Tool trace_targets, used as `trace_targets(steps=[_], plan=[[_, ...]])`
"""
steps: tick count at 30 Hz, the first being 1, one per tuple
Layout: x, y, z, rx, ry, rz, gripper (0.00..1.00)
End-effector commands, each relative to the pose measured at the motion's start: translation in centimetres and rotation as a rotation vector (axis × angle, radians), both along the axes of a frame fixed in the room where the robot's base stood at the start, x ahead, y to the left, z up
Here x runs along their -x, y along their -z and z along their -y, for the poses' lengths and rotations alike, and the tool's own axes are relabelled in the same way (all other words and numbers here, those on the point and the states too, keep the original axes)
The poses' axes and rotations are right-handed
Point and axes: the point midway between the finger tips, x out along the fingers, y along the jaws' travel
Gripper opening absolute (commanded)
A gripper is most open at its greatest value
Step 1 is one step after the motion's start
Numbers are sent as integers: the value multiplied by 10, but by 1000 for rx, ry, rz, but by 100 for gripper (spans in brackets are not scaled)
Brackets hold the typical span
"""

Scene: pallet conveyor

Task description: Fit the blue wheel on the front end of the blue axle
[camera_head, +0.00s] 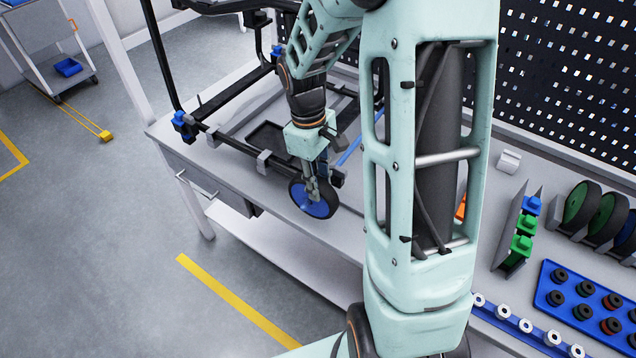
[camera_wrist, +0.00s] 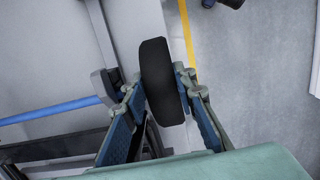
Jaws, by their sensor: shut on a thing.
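The blue wheel (camera_head: 309,207) has a blue hub and a black tyre. My gripper (camera_head: 312,185) is shut on it and holds it upright at the front edge of the workbench. In the wrist view my gripper (camera_wrist: 162,95) has one finger on each side of the black tyre (camera_wrist: 160,75). The blue axle (camera_head: 350,150) is a blue bar among the black frame parts, mostly hidden by my arm. In the wrist view the blue axle (camera_wrist: 55,110) runs up to a grey bracket left of the wheel. Its front end is hidden; I cannot tell whether the wheel touches it.
The black frame (camera_head: 235,147) lies on the workbench (camera_head: 225,168), with grey clamps (camera_head: 263,161) near the front edge. At right are a wheel rack (camera_head: 590,215), a blue tray of small parts (camera_head: 585,305) and a green-and-blue block holder (camera_head: 520,235). The floor in front is clear.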

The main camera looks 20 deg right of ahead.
Motion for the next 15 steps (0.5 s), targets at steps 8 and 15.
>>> trace_targets(steps=[8, 15], plan=[[-1, -1, 1, 2, 0, 4, 0], [-1, -1, 1, 2, 0, 4, 33]])
